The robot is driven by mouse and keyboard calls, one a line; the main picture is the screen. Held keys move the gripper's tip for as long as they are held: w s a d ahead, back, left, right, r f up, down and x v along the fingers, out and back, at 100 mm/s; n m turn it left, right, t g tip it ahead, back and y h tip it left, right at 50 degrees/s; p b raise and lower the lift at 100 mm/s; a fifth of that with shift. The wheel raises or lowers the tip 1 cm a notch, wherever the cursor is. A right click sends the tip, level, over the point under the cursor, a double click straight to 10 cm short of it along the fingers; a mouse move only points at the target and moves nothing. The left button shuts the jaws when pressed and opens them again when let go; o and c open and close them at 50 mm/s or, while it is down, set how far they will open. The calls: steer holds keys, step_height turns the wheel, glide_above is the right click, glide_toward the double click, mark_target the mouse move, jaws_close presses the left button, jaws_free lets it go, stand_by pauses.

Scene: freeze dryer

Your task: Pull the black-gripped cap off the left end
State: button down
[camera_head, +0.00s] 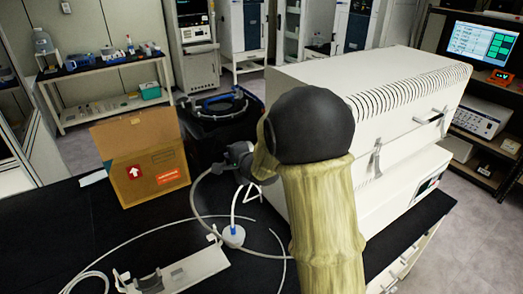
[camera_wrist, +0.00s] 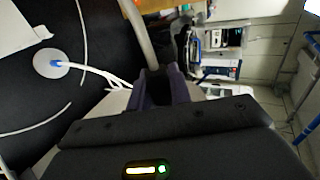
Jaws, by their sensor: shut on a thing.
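The white freeze dryer (camera_head: 335,85) stands on the black bench, with its left end partly behind my arm. The black-gripped cap (camera_head: 238,152) shows as a small dark part at that left end, beside a grey hose. My gripper (camera_wrist: 165,82) is shut on the cap's dark grip, which shows only as a dark patch between the fingers in the wrist view. In the head view my arm hides most of the gripper and the cap's joint with the machine, so I cannot tell whether the cap is seated or off.
A grey hose (camera_head: 199,195) loops down beside the cap. A white round piece with tubing (camera_head: 233,237) lies on the bench (camera_head: 150,222). An open cardboard box (camera_head: 148,180) and a black round vessel (camera_head: 213,125) stand to the left. A white bracket (camera_head: 190,272) lies in front.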

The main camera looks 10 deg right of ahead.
steer(key=s+b, duration=0.1)
steer(key=s, duration=0.5)
steer(key=shift+s+a+b, duration=0.3)
steer(key=shift+a, duration=0.15)
steer(key=s+d+f+m+h, duration=0.1)
steer(key=d+f, duration=0.1)
steer(key=f, duration=0.7)
steer(key=s+d+f+m+h, duration=0.1)
steer(key=d+f, duration=0.2)
steer(key=f, duration=0.7)
steer(key=s+d+f+m+h, duration=0.1)
steer(key=s+d+f, duration=0.1)
steer(key=f, duration=0.7)
steer(key=shift+d+f+m+t+h, duration=0.3)
steer(key=shift+d+h, duration=0.05)
steer(key=shift+h, duration=0.05)
steer(key=c, duration=1.9)
jaws_free()
steer(key=shift+c, duration=0.2)
jaws_close()
